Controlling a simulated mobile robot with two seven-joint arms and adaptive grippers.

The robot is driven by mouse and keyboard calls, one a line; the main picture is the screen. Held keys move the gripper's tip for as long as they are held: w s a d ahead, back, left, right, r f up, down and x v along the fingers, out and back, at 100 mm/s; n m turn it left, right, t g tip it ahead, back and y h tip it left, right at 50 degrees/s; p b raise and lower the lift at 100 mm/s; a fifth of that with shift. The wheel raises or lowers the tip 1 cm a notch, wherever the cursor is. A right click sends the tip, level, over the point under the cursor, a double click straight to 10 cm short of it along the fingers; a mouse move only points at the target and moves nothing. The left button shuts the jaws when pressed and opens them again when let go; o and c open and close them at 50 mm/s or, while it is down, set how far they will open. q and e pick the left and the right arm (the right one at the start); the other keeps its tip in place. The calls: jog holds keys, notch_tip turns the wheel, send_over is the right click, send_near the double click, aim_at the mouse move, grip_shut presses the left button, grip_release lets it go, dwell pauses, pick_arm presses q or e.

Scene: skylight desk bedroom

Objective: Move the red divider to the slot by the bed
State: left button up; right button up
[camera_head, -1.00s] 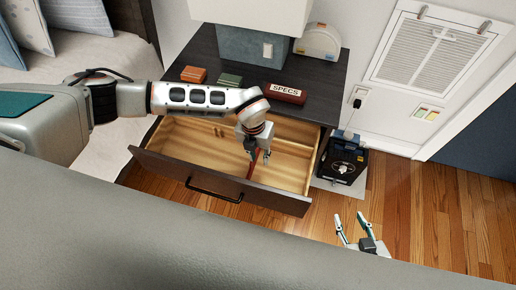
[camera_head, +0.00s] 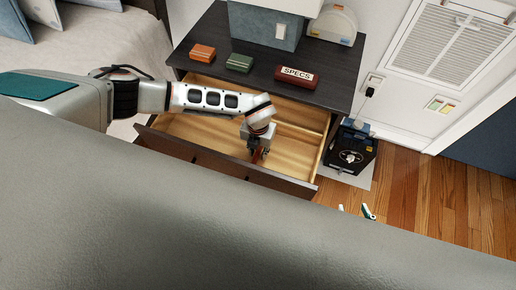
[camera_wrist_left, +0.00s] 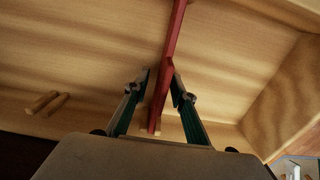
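The red divider (camera_wrist_left: 176,30) stands inside the open drawer (camera_head: 294,158), running away from my left gripper in the left wrist view. In the head view only a small red part (camera_head: 257,156) shows under that gripper. My left gripper (camera_wrist_left: 161,78) points down into the drawer, with one finger on each side of the divider's near end. The fingers look apart, with a visible gap on the left side; contact on the right is unclear. Two short wooden pegs (camera_wrist_left: 47,103) lie on the left in the wrist view. My right gripper (camera_head: 355,211) shows only two spread fingertips.
The dark nightstand top (camera_head: 330,66) holds an orange box (camera_head: 202,53), a green box (camera_head: 239,63), a red SPECS case (camera_head: 297,76) and a lamp. The bed (camera_head: 100,45) is left of it. A black device (camera_head: 350,149) stands on the floor to the right.

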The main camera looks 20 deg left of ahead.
pick_arm(q)
grip_shut()
jog(key=shift+r, duration=0.15)
jog(key=shift+r+p, duration=0.9)
jog(key=shift+r, duration=0.05)
jog(key=shift+r+p, duration=0.75)
jog(key=shift+r, duration=0.15)
jog(key=shift+r+p, duration=1.1)
jog(key=shift+r, duration=0.15)
jog(key=shift+r+p, duration=1)
jog(key=shift+r, duration=0.05)
